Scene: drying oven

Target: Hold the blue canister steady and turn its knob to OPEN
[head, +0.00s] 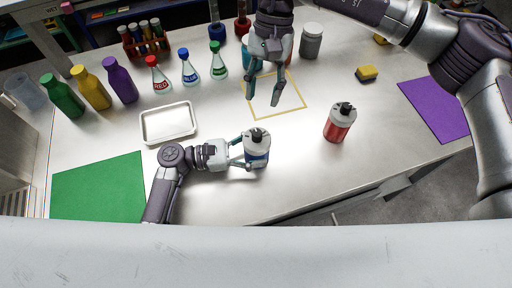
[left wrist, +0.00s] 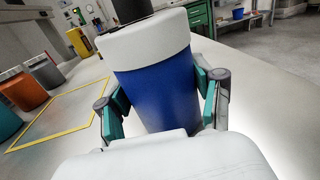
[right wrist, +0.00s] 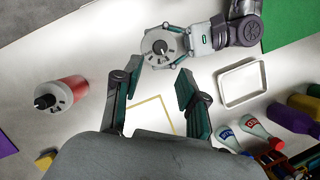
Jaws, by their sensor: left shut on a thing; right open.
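The blue canister (head: 257,158) stands upright near the table's front edge, with a white lid and a black knob (head: 256,134) on top. My left gripper (head: 250,153) is shut around its body from the left; in the left wrist view its teal fingers flank the blue body (left wrist: 158,92). The knob (right wrist: 160,46) also shows from above in the right wrist view, on the marked white lid; the markings are too small to read. My right gripper (head: 263,103) is open and empty above the table, behind the canister and apart from it.
A red canister (head: 338,130) with a similar lid stands to the right. A yellow taped square (head: 290,105) lies behind the blue canister. A white tray (head: 168,123), flasks, bottles and a green mat (head: 98,190) are at left. A yellow sponge (head: 366,74) and purple mat (head: 436,108) are at right.

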